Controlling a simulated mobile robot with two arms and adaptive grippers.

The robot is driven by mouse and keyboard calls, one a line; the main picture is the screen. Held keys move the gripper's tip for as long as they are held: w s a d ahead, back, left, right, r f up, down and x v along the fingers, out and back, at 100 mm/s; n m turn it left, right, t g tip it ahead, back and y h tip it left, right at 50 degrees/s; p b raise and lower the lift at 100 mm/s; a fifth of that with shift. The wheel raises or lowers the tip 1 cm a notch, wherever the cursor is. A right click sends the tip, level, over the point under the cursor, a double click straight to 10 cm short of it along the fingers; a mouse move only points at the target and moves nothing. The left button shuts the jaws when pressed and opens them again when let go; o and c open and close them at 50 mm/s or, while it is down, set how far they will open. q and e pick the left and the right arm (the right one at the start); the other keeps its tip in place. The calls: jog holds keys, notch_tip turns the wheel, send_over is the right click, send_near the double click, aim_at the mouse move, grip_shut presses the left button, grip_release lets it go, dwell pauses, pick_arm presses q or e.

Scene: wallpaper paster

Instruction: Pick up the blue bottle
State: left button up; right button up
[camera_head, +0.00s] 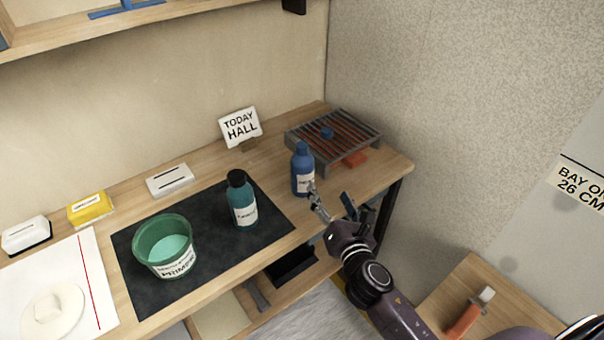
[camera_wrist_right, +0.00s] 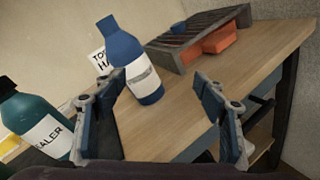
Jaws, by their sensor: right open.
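The blue bottle (camera_head: 302,171) stands upright on the wooden bench, near the right edge of the black mat. It has a white label and a blue cap. My right gripper (camera_head: 332,202) is open, just in front and to the right of the bottle in the head view. In the right wrist view the blue bottle (camera_wrist_right: 131,62) is ahead, beyond the left finger, and looks tilted in that picture. My left gripper is not in view.
A teal bottle (camera_head: 242,202) and a green tub (camera_head: 165,247) stand on the black mat (camera_head: 205,278). A "TODAY HALL" sign (camera_head: 240,128) stands at the back.

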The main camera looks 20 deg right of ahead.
aim_at(302, 168)
jog(key=w+a+n+y, duration=0.1)
jog(key=n, duration=0.1)
jog(key=w+a+r+n+y, duration=0.1)
jog(key=n, duration=0.2)
jog(key=w+a+r+n+t, duration=0.1)
jog(key=a+n, duration=0.1)
jog(key=shift+n+y, duration=0.3)
jog(key=shift+y, duration=0.1)
jog(key=w, duration=0.5)
jog(key=w+b, duration=0.1)
jog(key=w, duration=0.1)
jog(key=shift+w+f, duration=0.25)
jog(key=shift+f, duration=0.15)
jog(key=shift+c, duration=0.2)
jog(key=shift+r, duration=0.1)
jog(key=c, duration=1.5)
